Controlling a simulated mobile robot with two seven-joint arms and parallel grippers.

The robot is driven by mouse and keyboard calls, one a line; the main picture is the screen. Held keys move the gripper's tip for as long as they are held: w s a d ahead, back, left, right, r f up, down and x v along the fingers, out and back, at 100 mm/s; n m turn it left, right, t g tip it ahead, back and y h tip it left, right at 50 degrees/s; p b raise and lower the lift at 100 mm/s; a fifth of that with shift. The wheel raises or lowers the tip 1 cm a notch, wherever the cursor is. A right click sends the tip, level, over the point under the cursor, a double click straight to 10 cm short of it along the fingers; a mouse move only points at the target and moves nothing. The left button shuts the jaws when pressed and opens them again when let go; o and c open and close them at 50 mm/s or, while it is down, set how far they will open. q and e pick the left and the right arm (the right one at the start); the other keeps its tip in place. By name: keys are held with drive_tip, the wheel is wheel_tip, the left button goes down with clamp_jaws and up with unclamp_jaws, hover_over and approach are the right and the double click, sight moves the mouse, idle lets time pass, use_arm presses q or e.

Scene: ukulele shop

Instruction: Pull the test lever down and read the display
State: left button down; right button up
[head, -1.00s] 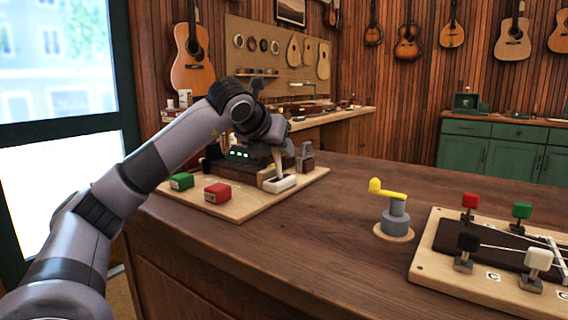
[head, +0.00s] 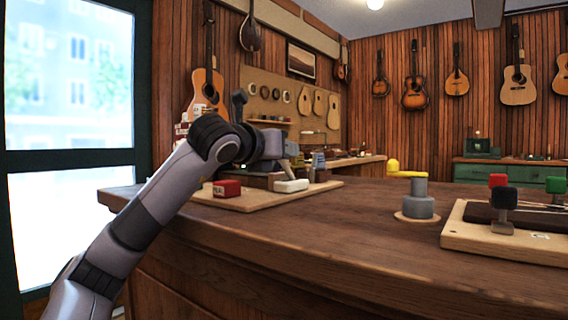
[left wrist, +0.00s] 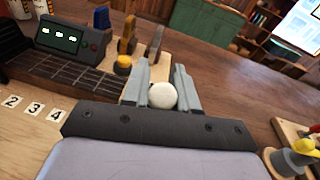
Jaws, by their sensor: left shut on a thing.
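A dark box with a display (left wrist: 60,37) lit in green stands at the upper left of the left wrist view; its marks are too small to read surely. A round white knob (left wrist: 162,96) sits between the fingers of my left gripper (left wrist: 162,88), which is shut on it. It looks like the lever's end; the shaft is hidden. In the head view my left gripper (head: 285,158) is at the test board (head: 255,203) on the counter, and my arm hides the display. My right gripper is not in view.
A grey post with a yellow crank (head: 417,205) and a board with coloured pegs (head: 500,238) stand at the right. The counter front (head: 330,235) is clear.

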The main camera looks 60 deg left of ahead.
use_arm(q)
drive_tip(key=shift+s+r, duration=0.1)
idle(0.4)
drive_tip(key=c, duration=1)
unclamp_jaws()
drive_tip(key=shift+o, duration=0.2)
drive_tip(key=shift+b+v, duration=0.95)
drive_tip(key=shift+v, duration=2.65)
